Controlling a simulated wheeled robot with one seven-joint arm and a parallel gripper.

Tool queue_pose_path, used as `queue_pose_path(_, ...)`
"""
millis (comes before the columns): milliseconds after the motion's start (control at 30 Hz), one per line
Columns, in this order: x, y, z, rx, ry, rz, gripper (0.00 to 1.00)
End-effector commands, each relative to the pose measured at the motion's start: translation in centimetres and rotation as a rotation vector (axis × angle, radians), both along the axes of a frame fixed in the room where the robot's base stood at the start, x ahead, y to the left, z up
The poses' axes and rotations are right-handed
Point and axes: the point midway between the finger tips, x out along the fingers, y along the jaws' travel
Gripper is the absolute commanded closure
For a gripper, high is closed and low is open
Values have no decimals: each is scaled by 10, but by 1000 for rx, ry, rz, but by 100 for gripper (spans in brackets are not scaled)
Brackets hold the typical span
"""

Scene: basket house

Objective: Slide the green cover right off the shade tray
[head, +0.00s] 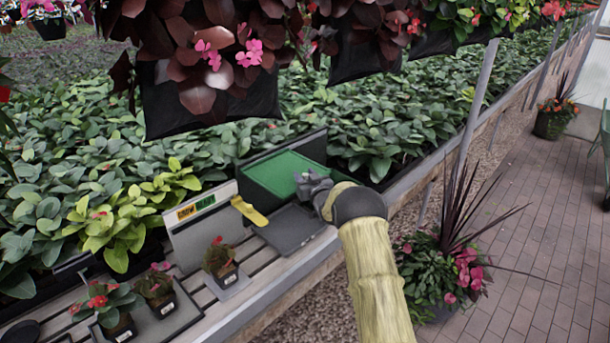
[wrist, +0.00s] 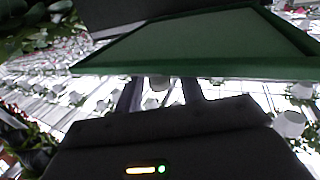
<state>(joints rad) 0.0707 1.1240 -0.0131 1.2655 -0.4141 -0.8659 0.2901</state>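The green cover (head: 284,172) is a flat sheet with a raised rim, lying over the dark shade tray (head: 255,160) at the back of the bench. In the wrist view the green cover (wrist: 200,42) fills the top, its near edge running across the picture. My gripper (head: 308,187) is at the cover's right front in the head view. In the wrist view its two fingers (wrist: 160,90) stand apart with bright background between them. Their tips meet or pass behind the cover's near edge; I cannot tell if they touch it.
A dark grey flat tray (head: 290,229) lies in front of the cover. Left of it are a pale sign panel (head: 200,228), a yellow tag-like piece (head: 249,211) and several potted plants (head: 219,262). Hanging baskets (head: 210,110) are overhead; a brick path (head: 520,230) lies right.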

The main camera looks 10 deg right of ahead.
Motion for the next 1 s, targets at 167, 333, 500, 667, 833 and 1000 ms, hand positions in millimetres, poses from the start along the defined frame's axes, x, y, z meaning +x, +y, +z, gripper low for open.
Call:
queue_pose_path(167, 2, 1, 0, 0, 0, 0, 61)
queue_pose_path(333, 1, 1, 0, 0, 0, 0, 69)
queue_pose_path(500, 1, 1, 0, 0, 0, 0, 100)
queue_pose_path(667, 1, 0, 0, 0, 0, 0, 100)
queue_pose_path(833, 3, -5, -1, -1, -1, 0, 100)
queue_pose_path(1000, 9, -23, -2, -1, -2, -2, 100)
